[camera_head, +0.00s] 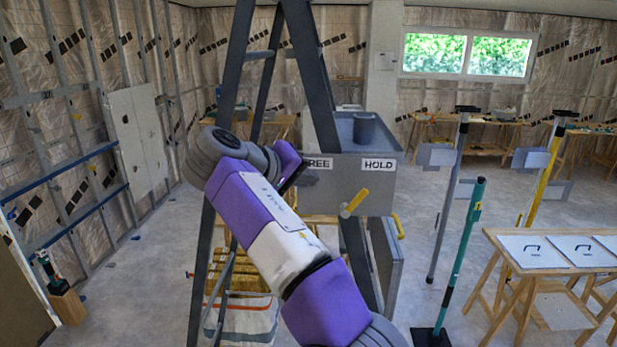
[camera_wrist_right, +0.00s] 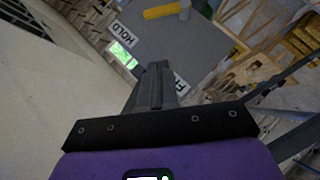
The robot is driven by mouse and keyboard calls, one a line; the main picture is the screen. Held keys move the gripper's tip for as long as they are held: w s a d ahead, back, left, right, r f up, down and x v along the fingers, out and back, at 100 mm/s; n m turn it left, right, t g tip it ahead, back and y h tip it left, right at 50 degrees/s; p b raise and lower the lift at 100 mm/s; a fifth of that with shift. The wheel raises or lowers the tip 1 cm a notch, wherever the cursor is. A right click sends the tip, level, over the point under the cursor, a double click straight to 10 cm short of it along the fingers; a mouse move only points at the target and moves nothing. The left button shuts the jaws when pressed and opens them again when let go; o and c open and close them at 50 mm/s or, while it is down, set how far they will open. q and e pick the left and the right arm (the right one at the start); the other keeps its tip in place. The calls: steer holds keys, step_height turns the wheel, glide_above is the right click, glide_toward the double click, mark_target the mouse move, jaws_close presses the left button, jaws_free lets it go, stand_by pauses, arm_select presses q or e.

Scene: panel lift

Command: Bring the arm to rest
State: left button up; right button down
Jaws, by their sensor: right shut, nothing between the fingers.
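My right arm (camera_head: 290,255), purple and white, rises from the bottom of the head view and bends back near the ladder. Its gripper (camera_head: 294,170) is a dark shape beside the grey box (camera_head: 345,185) and hides the start of the FREE label. In the right wrist view the fingers (camera_wrist_right: 158,85) are together with nothing between them. The box bears a HOLD label (camera_head: 379,165) and a yellow lever (camera_head: 353,204), which points up and right. Whether the gripper touches the box is unclear. My left gripper is out of view.
A grey stepladder (camera_head: 225,85) stands right behind my arm. A tray with a grey cup (camera_head: 364,130) tops the box. Upright props (camera_head: 465,255) and a trestle table (camera_head: 535,250) stand at right. Floor is open at left (camera_head: 135,290).

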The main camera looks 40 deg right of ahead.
steer(key=shift+w, duration=0.1)
